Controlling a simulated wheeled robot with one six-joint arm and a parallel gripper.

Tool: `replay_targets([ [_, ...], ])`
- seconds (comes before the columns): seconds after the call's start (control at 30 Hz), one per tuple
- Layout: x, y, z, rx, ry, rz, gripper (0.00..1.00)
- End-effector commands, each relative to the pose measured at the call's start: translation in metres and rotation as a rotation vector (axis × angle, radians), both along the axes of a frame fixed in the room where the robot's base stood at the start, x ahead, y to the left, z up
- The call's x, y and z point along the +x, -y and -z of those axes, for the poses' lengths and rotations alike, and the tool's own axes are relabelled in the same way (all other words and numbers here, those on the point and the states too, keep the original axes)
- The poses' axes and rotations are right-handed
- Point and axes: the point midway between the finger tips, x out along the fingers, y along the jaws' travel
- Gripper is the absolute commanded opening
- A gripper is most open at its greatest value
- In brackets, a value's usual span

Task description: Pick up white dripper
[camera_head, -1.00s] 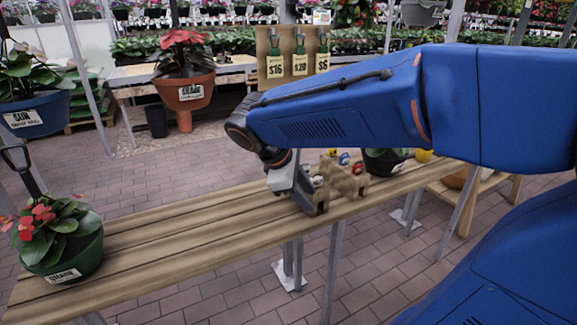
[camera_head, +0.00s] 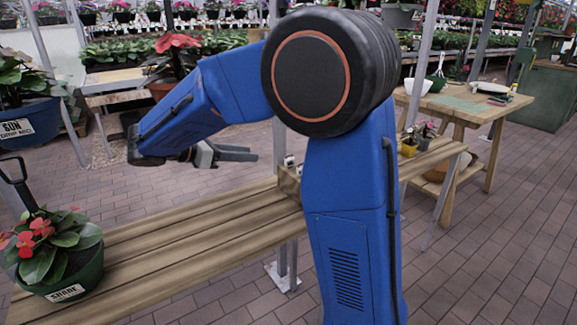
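My gripper (camera_head: 248,153) is raised above the far side of the wooden bench, left of a small wooden box. Its grey fingers point right. I cannot tell how far apart they are, and I see nothing clearly held. The small wooden box (camera_head: 287,184) stands on the bench, mostly hidden behind my blue arm. A small whitish thing (camera_head: 289,160) shows at the box's top edge. It may be the white dripper, but it is too small to be sure.
The slatted bench (camera_head: 190,240) is bare left of the box. A green pot with red flowers (camera_head: 70,265) stands at its left end. Small pots (camera_head: 410,147) stand right of my arm. A worktable (camera_head: 455,105) with several items is at the back right.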

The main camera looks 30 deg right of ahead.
Motion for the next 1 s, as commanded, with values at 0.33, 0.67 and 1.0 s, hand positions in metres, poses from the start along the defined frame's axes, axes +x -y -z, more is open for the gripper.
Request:
replay_targets([
  [0.33,0.0,0.057,0.021,0.002,0.0,0.005,0.33],
  [0.67,0.002,0.102,0.037,0.002,0.001,0.004,0.33],
  [1.0,0.001,0.118,0.045,0.002,0.0,0.003,0.33],
])
